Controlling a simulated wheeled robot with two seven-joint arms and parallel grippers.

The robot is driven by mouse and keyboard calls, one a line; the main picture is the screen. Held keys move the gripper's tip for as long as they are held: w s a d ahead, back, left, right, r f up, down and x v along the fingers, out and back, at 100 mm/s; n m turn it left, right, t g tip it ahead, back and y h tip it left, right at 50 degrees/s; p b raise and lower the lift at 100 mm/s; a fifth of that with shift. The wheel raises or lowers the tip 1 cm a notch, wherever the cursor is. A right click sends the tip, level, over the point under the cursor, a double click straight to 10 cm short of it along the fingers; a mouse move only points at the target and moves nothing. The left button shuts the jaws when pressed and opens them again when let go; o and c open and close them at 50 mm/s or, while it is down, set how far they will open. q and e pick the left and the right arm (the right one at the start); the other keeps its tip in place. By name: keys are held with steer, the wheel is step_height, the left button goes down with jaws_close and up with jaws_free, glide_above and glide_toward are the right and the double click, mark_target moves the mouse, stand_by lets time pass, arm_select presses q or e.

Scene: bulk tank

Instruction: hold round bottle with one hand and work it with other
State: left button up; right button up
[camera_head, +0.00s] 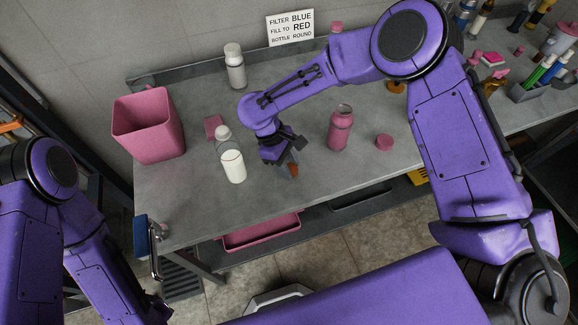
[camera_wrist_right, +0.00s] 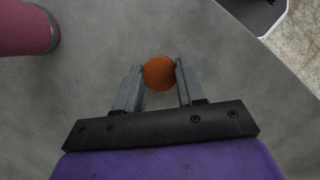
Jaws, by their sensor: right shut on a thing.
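A clear round-bodied bottle (camera_head: 232,162) with white content in its lower part and a pale cap stands upright on the grey bench. A second pale bottle (camera_head: 236,68) with a white cap stands behind it. A pink bottle (camera_head: 340,128) stands upright to the right, and its lower side shows in the right wrist view (camera_wrist_right: 22,28). My right gripper (camera_head: 291,168) is between the clear and pink bottles, touching neither. It is shut on a small orange round thing, which shows between its fingertips in the right wrist view (camera_wrist_right: 159,73). My left gripper is not visible; only its arm shows.
A sign (camera_head: 290,27) reads filter blue, fill to red, bottle round. A pink bin (camera_head: 149,124) stands at the bench's left, with a small pink block (camera_head: 213,126) nearby. A pink round piece (camera_head: 384,142) lies right. The bench front is clear.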

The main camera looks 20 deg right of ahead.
step_height(320, 180, up, 2)
steer(key=shift+r, duration=0.25)
steer(key=s+a+r+b, duration=0.2)
steer(key=s+a+r, duration=0.4)
steer(key=a+r, duration=0.4)
steer(key=shift+s+a, duration=0.35)
steer(key=shift+a, duration=0.9)
steer(key=shift+w+d, duration=0.1)
steer(key=w+d+f+m+y, duration=0.1)
steer(key=w+d+m, duration=0.1)
steer(key=d, duration=0.4)
steer(key=w+d+f+m+g+y, duration=0.1)
steer(key=w+d+m, duration=0.2)
steer(key=d, duration=0.3)
steer(key=w+d+f+m+y, duration=0.1)
steer(key=w+d+m, duration=0.2)
steer(key=d, duration=0.4)
steer(key=shift+w+m, duration=0.25)
steer(key=shift+m, duration=0.45)
steer(key=shift+g, duration=0.3)
